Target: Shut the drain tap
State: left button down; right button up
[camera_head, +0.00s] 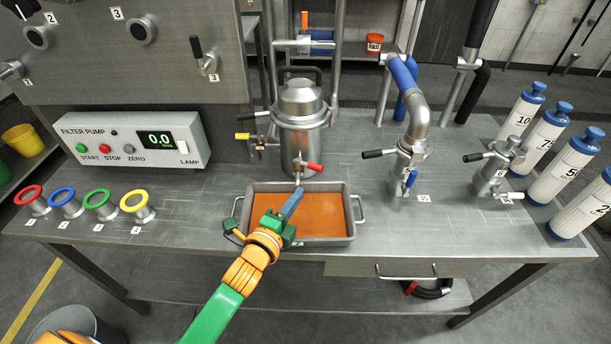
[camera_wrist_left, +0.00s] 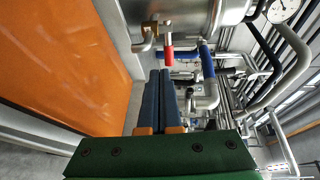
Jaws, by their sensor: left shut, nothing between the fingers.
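The steel vessel (camera_head: 301,125) stands on the bench behind a shallow tray. A drain tap with a red-gripped lever (camera_head: 313,167) sits low on its front, its spout (camera_head: 298,183) over the tray's far part. In the head view the lever sticks out to the right. The red lever (camera_wrist_left: 168,56) and the spout (camera_wrist_left: 148,40) also show in the left wrist view. My left gripper (camera_head: 295,195) is over the tray, just in front of the tap. Its blue fingers (camera_wrist_left: 161,74) are shut and empty, with their tips close to the red lever; contact cannot be told. My right gripper is not in view.
The steel tray (camera_head: 352,236) holds an orange layer. A yellow-handled valve (camera_head: 246,137) is left of the vessel. A black-handled valve on a pipe (camera_head: 378,154) and white cartridges (camera_head: 548,140) stand to the right. A control box (camera_head: 130,139) and coloured rings (camera_head: 62,197) are at left.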

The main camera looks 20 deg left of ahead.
aim_at(308, 165)
pick_arm(q)
jog(key=w, duration=0.6)
jog(key=shift+w+d+r, duration=0.2)
jog(key=shift+w+d, duration=0.15)
jog(key=shift+w+d, duration=0.8)
jog(key=shift+w, duration=0.25)
jog(key=shift+s, duration=0.1)
